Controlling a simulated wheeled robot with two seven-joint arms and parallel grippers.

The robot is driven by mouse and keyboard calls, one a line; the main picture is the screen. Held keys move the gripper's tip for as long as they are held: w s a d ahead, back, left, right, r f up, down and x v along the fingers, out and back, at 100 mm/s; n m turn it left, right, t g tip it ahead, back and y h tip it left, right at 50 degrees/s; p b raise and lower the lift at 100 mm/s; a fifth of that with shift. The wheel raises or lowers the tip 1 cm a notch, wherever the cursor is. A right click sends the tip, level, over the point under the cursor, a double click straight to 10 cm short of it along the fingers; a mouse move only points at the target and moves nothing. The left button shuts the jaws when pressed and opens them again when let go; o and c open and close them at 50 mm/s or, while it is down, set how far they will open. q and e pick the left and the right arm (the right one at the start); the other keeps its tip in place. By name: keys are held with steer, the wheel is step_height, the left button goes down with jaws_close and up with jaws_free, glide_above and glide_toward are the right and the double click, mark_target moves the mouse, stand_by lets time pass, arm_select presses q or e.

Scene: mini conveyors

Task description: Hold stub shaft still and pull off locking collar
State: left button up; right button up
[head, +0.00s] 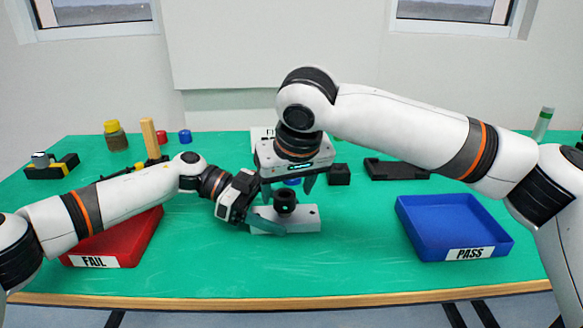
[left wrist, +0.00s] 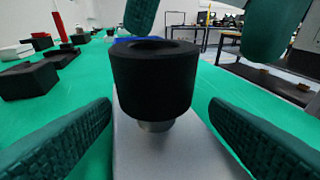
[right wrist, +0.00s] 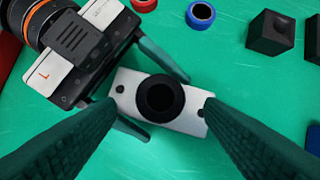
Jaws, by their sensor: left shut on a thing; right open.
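The locking collar (head: 286,198) is a black ring. It sits upright on the stub shaft (left wrist: 155,126), whose short metal part shows just under the collar in the left wrist view. The shaft stands on a light grey block (head: 305,219) on the green table. My left gripper (head: 266,222) is shut on the block, one finger along each long side. My right gripper (head: 287,189) is open above, pointing down. In the right wrist view the collar (right wrist: 160,96) lies between and beyond its fingers, which appear not to touch it.
A red FAIL tray (head: 132,240) lies at left, partly behind my left arm. A blue PASS tray (head: 455,232) lies at right. Behind the block are a blue ring (right wrist: 200,14), a black block (head: 339,174) and a black tray (head: 395,169). The front table area is clear.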

mark_target(286, 199)
arm_select(q)
steer(key=shift+f, duration=0.4)
arm_select(e)
steer(key=shift+x, duration=1.35)
steer(key=shift+c, duration=0.5)
steer(key=c, duration=1)
steer(key=shift+o, duration=0.2)
steer(key=shift+r, duration=0.2)
steer(key=shift+r, duration=2.85)
